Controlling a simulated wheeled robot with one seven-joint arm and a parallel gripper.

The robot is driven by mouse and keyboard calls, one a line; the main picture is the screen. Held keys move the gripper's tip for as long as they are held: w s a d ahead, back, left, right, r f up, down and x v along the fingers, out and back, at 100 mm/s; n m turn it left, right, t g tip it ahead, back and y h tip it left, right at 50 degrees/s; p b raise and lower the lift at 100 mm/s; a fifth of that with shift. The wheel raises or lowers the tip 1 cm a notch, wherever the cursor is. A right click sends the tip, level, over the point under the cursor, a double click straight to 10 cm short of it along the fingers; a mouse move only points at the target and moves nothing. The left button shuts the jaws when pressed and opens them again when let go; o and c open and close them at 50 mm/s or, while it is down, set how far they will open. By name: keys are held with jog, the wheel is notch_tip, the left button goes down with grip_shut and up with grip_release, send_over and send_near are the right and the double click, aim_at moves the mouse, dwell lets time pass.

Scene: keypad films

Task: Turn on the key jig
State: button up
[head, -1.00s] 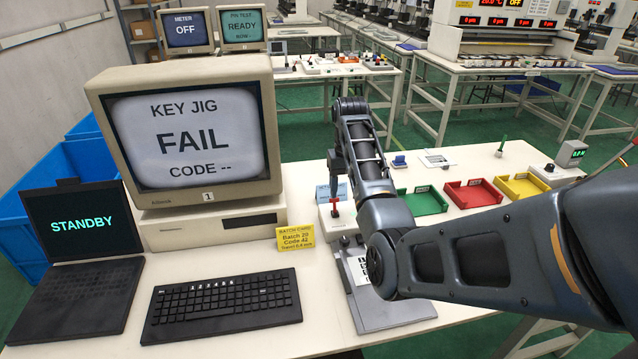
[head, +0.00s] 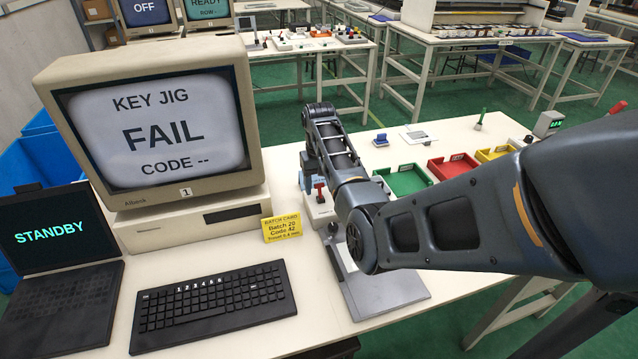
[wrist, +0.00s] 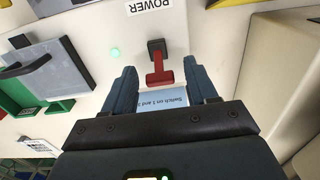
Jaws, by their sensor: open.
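The red power lever (wrist: 160,72) stands on a dark mount on a white box beneath a POWER label (wrist: 150,6). A small green light (wrist: 115,53) glows beside it. In the head view the lever (head: 320,192) shows on the white box (head: 318,212), left of my arm. My gripper (wrist: 160,66) is open, its fingers on either side of the lever's red crossbar in the wrist picture, with gaps on both sides. I cannot tell its height over the lever. In the head view the fingers are mostly hidden. The monitor (head: 178,130) reads KEY JIG, FAIL, CODE --.
A batch card (head: 282,227) stands by the monitor base. A keyboard (head: 213,306) and a laptop (head: 52,265) reading STANDBY lie on the left. A grey plate (head: 390,290) lies under my arm. Green (head: 404,181), red and yellow trays line the right.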

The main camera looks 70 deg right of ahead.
jog(key=c, duration=1)
jog(key=shift+w+d+f+g+y+b, duration=0.2)
jog(key=shift+w+d+g+y+b, duration=0.1)
jog(key=shift+g+y+b, duration=0.4)
jog(key=shift+c, duration=0.3)
jog(key=o, duration=1.1)
jog(key=shift+c, duration=0.2)
notch_tip(320, 180, up, 8)
jog(key=d, duration=0.1)
jog(key=shift+w+f+b, duration=0.15)
jog(key=shift+w+b, duration=0.15)
jog(key=shift+w, duration=0.15)
